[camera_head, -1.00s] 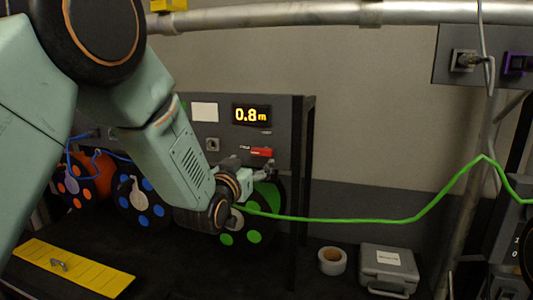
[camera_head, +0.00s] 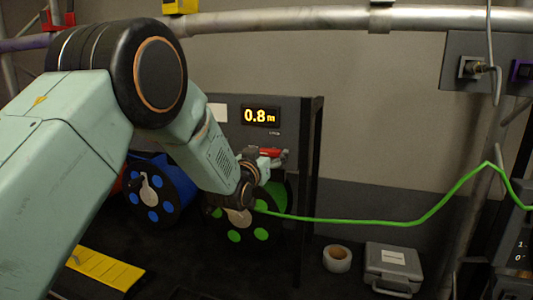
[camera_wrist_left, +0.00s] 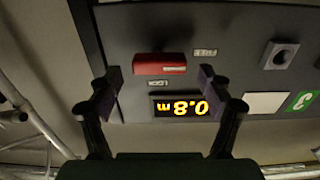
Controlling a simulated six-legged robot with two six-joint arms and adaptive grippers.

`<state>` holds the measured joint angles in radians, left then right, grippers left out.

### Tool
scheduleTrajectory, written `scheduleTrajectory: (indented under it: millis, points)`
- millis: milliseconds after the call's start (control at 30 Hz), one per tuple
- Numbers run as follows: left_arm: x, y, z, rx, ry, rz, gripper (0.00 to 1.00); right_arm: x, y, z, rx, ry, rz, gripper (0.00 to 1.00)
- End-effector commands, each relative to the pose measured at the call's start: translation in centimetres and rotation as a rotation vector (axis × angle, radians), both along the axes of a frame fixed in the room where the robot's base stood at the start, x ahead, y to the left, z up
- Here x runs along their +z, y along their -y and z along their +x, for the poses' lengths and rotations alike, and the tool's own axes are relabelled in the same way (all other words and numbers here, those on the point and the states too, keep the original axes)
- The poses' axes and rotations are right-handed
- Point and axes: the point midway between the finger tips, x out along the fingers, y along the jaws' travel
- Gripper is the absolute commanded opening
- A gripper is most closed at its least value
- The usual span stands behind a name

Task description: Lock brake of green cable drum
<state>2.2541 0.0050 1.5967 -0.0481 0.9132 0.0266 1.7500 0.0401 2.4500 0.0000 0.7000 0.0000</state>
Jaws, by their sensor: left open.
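The green cable drum (camera_head: 248,228), dark with green discs and a green rim, stands below a dark panel, partly hidden by my left arm. The red brake lever (camera_head: 272,152) is on the panel under the display (camera_head: 260,116), which reads 0.8 m. My left gripper (camera_head: 280,158) is at the lever, with its fingers open. In the left wrist view the panel is upside down. The red lever (camera_wrist_left: 160,64) lies horizontally between the spread fingers (camera_wrist_left: 158,80), not gripped. Small labels sit beside it; one seems to read LOCK. My right gripper is not in view.
A green cable (camera_head: 385,222) runs from the drum to the right. A blue drum (camera_head: 155,190) stands at left. A tape roll (camera_head: 337,258) and a grey case (camera_head: 393,266) lie at lower right. A black post (camera_head: 310,195) stands right of the drum.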

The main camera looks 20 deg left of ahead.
Motion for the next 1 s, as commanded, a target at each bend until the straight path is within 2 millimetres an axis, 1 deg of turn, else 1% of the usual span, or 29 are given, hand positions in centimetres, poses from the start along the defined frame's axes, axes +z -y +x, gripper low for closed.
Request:
scheduleTrajectory:
  millis: [100, 733, 1000]
  points:
    - [-0.03, 0.01, -0.01, 0.000, 0.000, 0.000, 0.79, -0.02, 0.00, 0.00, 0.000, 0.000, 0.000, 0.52]
    - [0.03, -0.01, -0.03, 0.000, 0.001, 0.000, 0.26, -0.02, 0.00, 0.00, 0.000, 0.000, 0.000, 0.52]
    - [0.04, 0.02, -0.02, 0.000, 0.003, 0.029, 0.25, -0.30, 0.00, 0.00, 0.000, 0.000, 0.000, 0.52]
